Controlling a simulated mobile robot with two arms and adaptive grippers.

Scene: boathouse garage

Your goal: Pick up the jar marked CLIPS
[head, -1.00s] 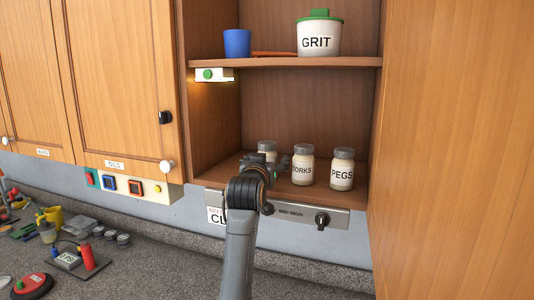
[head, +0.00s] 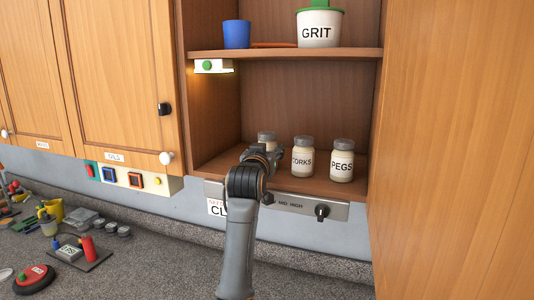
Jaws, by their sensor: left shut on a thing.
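Three white jars with grey lids stand in a row on the lower shelf of the open cabinet. The right one (head: 342,163) reads PEGS and the middle one (head: 303,160) shows ORKS, its first letter hidden. The left jar (head: 267,138) shows only its lid and upper part; my gripper hides its label, so I cannot read CLIPS on it. My left gripper (head: 262,154) is at that left jar and shut on it, with the fingers mostly hidden behind my wrist. The jar looks upright at shelf level. My right gripper is not in view.
The upper shelf (head: 275,53) holds a blue cup (head: 236,34) and a GRIT pot (head: 318,30). A lamp with a green button (head: 208,66) hangs below it. A control strip with a knob (head: 322,211) runs under the lower shelf. A wooden panel (head: 450,150) closes off the right.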

